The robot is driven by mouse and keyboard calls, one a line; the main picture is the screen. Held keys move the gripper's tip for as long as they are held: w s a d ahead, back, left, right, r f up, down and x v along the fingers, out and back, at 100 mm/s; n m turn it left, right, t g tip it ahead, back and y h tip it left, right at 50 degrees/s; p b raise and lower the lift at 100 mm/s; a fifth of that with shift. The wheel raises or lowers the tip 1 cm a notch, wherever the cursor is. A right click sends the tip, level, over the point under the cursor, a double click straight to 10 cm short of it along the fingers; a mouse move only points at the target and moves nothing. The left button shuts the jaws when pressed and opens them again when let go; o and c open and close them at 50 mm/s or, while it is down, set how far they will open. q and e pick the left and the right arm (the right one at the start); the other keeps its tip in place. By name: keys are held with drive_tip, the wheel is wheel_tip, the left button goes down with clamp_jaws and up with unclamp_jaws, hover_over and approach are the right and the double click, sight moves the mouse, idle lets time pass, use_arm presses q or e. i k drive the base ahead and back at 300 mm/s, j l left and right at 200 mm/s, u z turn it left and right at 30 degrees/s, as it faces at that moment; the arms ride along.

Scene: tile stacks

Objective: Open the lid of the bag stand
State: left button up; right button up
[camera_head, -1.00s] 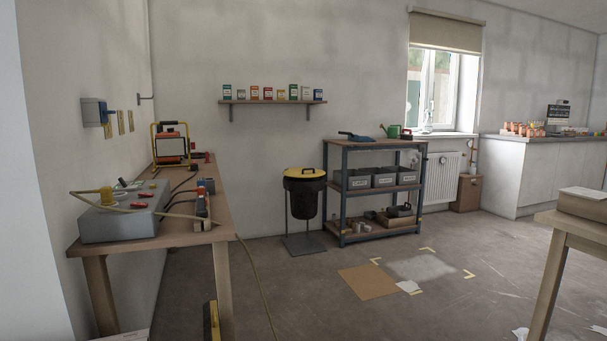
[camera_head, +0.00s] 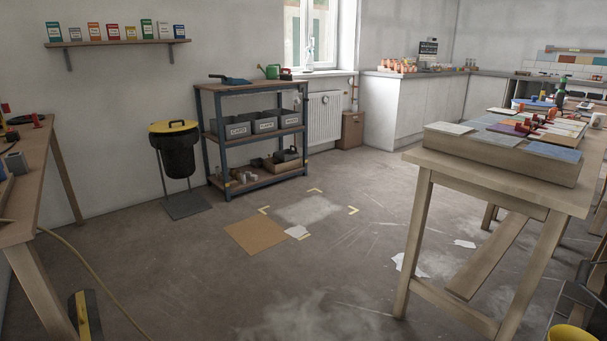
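The bag stand (camera_head: 178,160) stands against the back wall, left of a shelf unit. It has a black bag hanging in a frame on a grey foot plate. Its yellow lid (camera_head: 174,126) lies flat on top and looks shut; a dark handle shows on it. The stand is some way off across the floor. Neither of my grippers is in view.
A workbench (camera_head: 32,190) stands at the left, with a yellow hose on the floor beside it. The shelf unit (camera_head: 252,133) is right of the stand. A tile table (camera_head: 480,172) fills the right. The middle floor is open, with a brown board (camera_head: 256,236) lying flat.

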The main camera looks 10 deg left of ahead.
sight(172, 122)
drive_tip(key=i+j+u, duration=0.2)
drive_tip(key=i, duration=0.35)
drive_tip(key=i+l+u, duration=0.1)
drive_tip(key=i+u, duration=0.15)
drive_tip(key=i, duration=0.3)
drive_tip(key=i+l+u, duration=0.2)
drive_tip(key=i, duration=0.4)
drive_tip(key=i+u, duration=0.2)
drive_tip(key=i, duration=0.35)
